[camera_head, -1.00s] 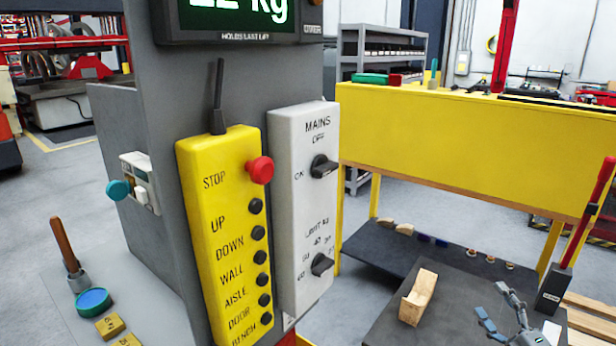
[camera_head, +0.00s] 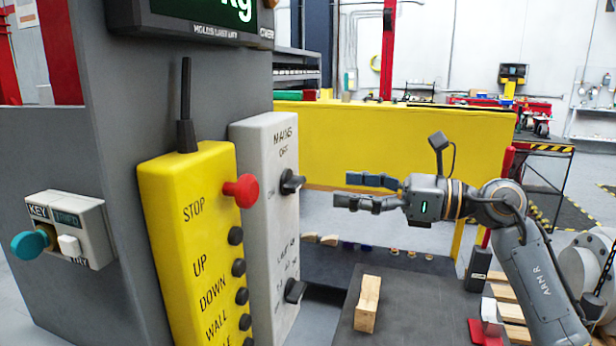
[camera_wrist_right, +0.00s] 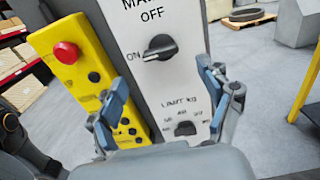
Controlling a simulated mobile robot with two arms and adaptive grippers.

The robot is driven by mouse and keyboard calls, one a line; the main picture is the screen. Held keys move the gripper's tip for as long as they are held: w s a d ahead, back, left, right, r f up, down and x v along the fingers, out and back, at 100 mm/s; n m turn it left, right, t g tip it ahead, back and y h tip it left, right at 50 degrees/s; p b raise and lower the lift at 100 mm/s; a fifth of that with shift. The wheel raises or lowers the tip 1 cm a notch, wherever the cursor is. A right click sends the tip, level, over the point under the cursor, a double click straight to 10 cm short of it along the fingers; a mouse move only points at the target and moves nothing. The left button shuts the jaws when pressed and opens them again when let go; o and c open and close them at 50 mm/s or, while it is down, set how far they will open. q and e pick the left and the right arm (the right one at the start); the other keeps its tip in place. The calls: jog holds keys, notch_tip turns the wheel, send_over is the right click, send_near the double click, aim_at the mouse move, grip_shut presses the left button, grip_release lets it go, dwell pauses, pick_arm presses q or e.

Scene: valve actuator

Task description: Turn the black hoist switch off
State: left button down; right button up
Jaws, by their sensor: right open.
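The black mains switch (camera_head: 291,182) is a rotary knob on the light grey switch box (camera_head: 262,140), under the word OFF. In the right wrist view the knob (camera_wrist_right: 160,47) has its handle pointing left, towards the ON mark. My right gripper (camera_head: 345,190) is to the right of the knob, at about its height, with its fingers towards the box and a gap between. In the wrist view its two blue-grey fingers (camera_wrist_right: 164,88) are spread apart and empty, below the knob. My left gripper is not in view.
A second black knob (camera_head: 294,291) sits lower on the same box. Left of the box hangs a yellow control station (camera_head: 160,215) with a protruding red stop button (camera_head: 241,190) and several black buttons. A wooden block (camera_head: 367,303) lies on the dark surface (camera_head: 420,300) below my gripper.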

aim_at(302, 183)
jog(key=p+x, duration=0.1)
jog(key=x, duration=0.5)
jog(key=shift+a+r, duration=0.1)
jog(key=shift+a, duration=0.05)
jog(key=shift+w+a+p, duration=0.15)
jog(key=shift+a+p, duration=0.2)
jog(key=shift+a, duration=0.1)
jog(key=shift+c, duration=1.1)
jog(key=c, duration=0.9)
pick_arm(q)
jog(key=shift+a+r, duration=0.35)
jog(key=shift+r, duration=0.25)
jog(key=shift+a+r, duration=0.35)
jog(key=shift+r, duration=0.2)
pick_arm(e)
jog(key=shift+c, duration=0.2)
